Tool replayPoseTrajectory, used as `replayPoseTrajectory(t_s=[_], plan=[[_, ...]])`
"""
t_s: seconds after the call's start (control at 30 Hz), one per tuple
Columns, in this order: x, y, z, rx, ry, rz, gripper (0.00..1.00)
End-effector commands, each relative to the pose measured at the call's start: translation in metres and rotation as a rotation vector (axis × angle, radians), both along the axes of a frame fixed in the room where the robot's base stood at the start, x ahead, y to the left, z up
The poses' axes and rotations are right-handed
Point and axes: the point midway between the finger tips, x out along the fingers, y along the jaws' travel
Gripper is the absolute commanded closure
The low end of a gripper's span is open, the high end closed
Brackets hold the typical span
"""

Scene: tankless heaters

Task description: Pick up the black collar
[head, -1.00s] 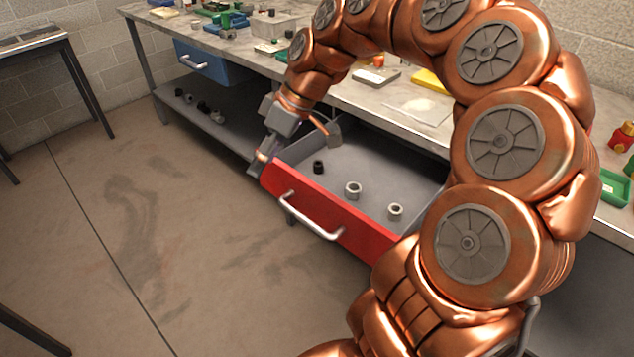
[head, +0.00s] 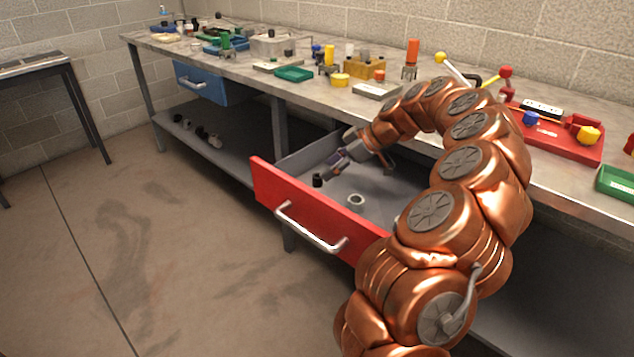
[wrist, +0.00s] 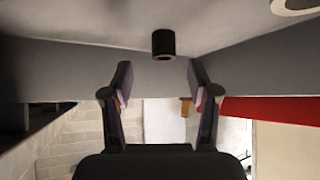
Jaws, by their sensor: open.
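The black collar (head: 317,180) is a small dark ring standing in the open red-fronted drawer (head: 318,214), near its left end.
A silver collar (head: 356,200) stands in the drawer to the right; a pale ring (wrist: 292,4) shows at the wrist view's top right edge. The drawer walls surround the collars. The bench (head: 330,85) above holds several tools and trays. The floor at left is clear.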

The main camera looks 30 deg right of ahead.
Motion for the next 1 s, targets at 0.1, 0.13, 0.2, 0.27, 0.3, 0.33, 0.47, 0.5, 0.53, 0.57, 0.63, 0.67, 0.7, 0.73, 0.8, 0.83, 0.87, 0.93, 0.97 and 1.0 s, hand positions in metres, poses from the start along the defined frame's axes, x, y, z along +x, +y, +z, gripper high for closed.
replayPoseTrajectory(t_s=[0.1,0.13,0.2,0.27,0.3,0.33,0.47,0.5,0.53,0.57,0.63,0.67,0.7,0.73,0.8,0.83,0.87,0.93,0.97,1.0], plan=[[0.003,0.006,-0.007,0.001,0.002,0.002,0.4],[0.004,0.009,-0.009,0.002,0.003,0.004,0.4],[0.008,0.015,-0.016,0.005,0.006,0.006,0.4],[0.012,0.02,-0.022,0.003,0.005,0.004,0.4],[0.016,0.022,-0.025,0.002,0.004,0.003,0.4],[0.018,0.024,-0.028,0.002,0.005,0.002,0.4],[0.023,0.029,-0.035,0.002,0.005,0.002,0.4],[0.023,0.029,-0.036,0.002,0.004,0.001,0.4],[0.023,0.029,-0.035,0.002,0.003,0.001,0.4],[0.024,0.029,-0.035,0.001,0.003,0.001,0.4],[0.023,0.028,-0.035,0.001,0.003,0.001,0.4],[0.023,0.028,-0.035,0.001,0.003,0.001,0.4],[0.024,0.029,-0.035,0.001,0.002,0.001,0.43],[0.023,0.029,-0.035,0.001,0.002,0.001,0.46],[0.023,0.029,-0.035,0.001,0.003,0.001,0.54],[0.023,0.029,-0.035,0.001,0.003,0.001,0.57],[0.023,0.029,-0.035,0.001,0.003,0.001,0.6],[0.023,0.029,-0.035,0.001,0.003,0.001,0.67],[0.023,0.029,-0.035,0.001,0.003,0.001,0.7],[0.023,0.029,-0.035,0.001,0.003,0.001,0.75]])
